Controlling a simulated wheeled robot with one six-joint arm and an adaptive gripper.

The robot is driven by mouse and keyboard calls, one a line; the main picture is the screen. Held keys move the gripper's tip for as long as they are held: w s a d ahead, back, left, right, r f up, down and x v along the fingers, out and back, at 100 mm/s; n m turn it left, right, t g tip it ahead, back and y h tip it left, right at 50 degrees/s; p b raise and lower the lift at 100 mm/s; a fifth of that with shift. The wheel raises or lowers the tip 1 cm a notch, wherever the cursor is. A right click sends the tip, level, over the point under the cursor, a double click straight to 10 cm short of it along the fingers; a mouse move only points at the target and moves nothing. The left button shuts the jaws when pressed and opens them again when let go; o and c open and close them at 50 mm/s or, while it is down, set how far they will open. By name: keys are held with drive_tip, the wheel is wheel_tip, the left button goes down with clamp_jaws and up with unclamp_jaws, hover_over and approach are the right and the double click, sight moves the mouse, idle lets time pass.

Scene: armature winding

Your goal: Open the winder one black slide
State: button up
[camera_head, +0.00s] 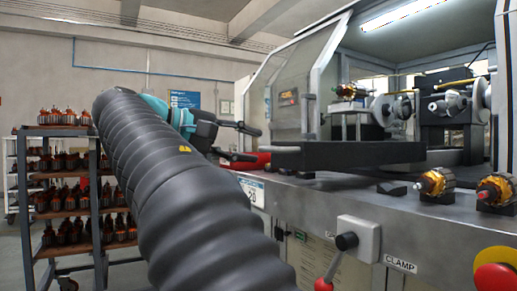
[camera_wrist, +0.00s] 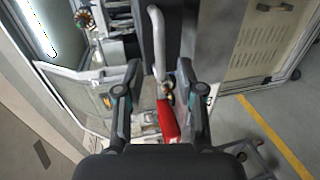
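The black slide (camera_head: 350,153) lies flat at the front of the winder, under the clear guard, at the centre right of the head view.
A clamp lever with a red grip (camera_head: 324,284) and a red button (camera_head: 495,277) sit on the winder's front. Wound armatures (camera_head: 436,181) rest on its ledge. A rack (camera_head: 75,190) of armatures stands at left. The winder's guard (camera_head: 310,85) rises close beyond my gripper.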

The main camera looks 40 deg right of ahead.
drive_tip(key=v, duration=0.6)
drive_tip(key=shift+a, duration=0.3)
drive_tip(key=shift+w, duration=0.1)
